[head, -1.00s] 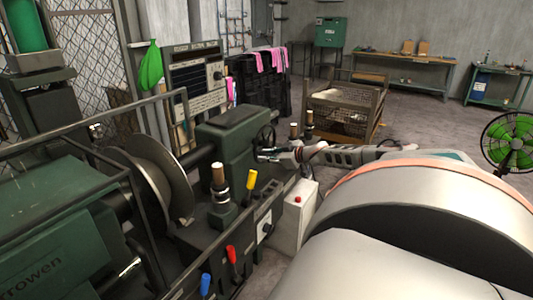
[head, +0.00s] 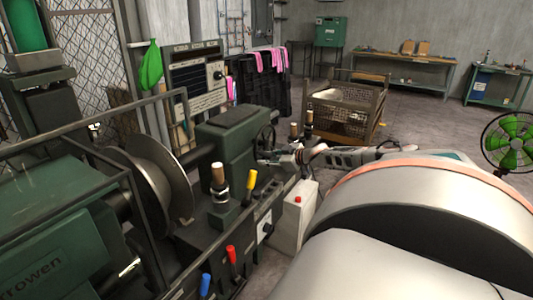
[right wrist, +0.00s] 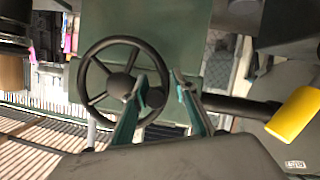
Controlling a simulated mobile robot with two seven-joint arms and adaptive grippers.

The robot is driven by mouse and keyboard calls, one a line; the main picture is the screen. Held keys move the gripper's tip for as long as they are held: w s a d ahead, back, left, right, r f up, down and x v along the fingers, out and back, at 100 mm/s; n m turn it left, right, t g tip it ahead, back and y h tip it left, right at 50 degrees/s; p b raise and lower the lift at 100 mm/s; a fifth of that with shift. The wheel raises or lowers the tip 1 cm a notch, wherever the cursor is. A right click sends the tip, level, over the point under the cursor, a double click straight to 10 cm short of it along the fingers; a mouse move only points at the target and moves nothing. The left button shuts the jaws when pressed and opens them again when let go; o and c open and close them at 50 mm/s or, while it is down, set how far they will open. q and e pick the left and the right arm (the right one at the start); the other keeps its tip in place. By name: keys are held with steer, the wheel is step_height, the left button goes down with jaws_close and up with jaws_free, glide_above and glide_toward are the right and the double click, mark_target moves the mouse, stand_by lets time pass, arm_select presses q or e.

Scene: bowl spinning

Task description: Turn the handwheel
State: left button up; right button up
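The black spoked handwheel (head: 266,138) is at the right end of the lathe's green tailstock (head: 228,143). My right gripper (head: 263,156) is beside the wheel's lower right side. In the right wrist view the handwheel (right wrist: 119,84) is ahead and left of centre. The two teal-sided fingers of the right gripper (right wrist: 160,80) are apart. The left finger overlaps the wheel's right rim in the picture; the right finger is outside the rim. I cannot tell whether either touches it. Nothing shows held between them. My left gripper is not in view.
A yellow lever (head: 250,181) stands in front of the tailstock and shows at the right wrist view's right edge. A grey box with a red button (head: 297,208) is below my right arm. A wire crate (head: 343,112) stands behind, with open floor to its right.

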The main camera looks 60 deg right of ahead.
steer(key=shift+w+d+f, duration=0.1)
steer(key=shift+w+d, duration=0.05)
steer(key=shift+r, duration=0.3)
steer(key=shift+s, duration=0.4)
steer(key=shift+v, duration=1)
steer(key=v, duration=0.4)
steer(key=shift+s, duration=0.3)
steer(key=shift+r, duration=0.15)
steer(key=shift+s, duration=0.1)
stand_by(0.5)
